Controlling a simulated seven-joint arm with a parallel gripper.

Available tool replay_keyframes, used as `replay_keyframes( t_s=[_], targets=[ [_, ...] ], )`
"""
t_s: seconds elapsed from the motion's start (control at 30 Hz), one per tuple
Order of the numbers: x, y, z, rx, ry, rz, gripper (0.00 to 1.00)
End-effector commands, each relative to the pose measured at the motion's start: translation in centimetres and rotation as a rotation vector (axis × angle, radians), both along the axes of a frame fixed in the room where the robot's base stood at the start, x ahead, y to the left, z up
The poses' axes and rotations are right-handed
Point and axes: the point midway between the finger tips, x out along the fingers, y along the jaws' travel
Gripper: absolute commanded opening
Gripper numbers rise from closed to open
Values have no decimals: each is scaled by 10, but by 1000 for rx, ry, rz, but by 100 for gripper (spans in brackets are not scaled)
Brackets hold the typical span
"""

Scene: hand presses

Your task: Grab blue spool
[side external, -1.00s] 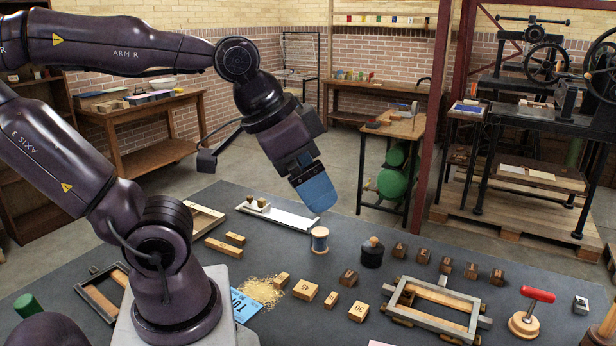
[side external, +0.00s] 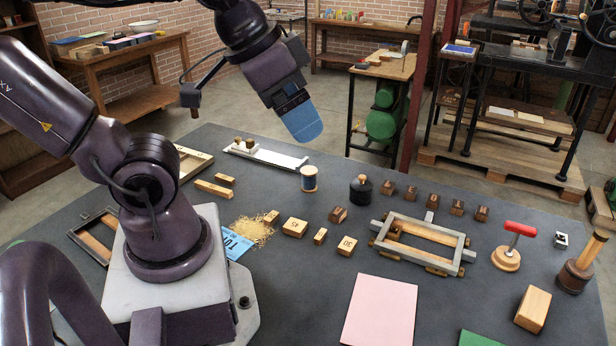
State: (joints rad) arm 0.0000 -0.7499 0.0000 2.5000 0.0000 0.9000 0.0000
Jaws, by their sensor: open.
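The blue spool (side external: 309,180) stands upright on the dark table, a small cylinder with pale wooden ends and blue thread between them. My gripper (side external: 304,126), with blue finger covers, hangs tilted above the table, up from the spool in the picture. There is a clear gap between the fingertips and the spool. The gripper is open and holds nothing. From this side the fingers overlap, so the space between them is hidden.
Left of the spool lies a white metal tray (side external: 265,155) with small wooden pieces. Right of it stands a dark bottle (side external: 361,190), then several wooden type blocks. A metal frame (side external: 423,243) and a red-handled stamp (side external: 509,248) lie further right.

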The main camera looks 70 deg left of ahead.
Motion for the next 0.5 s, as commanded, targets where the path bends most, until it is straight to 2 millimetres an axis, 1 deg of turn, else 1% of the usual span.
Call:
replay_keyframes(
  t_s=[0.33, 0.43, 0.5],
  targets=[
    [1, 0, -2, 1, 10, -3, 78],
    [4, -1, -14, -2, 68, -5, 78],
    [8, 0, -28, -8, 142, -1, 78]
  ],
)
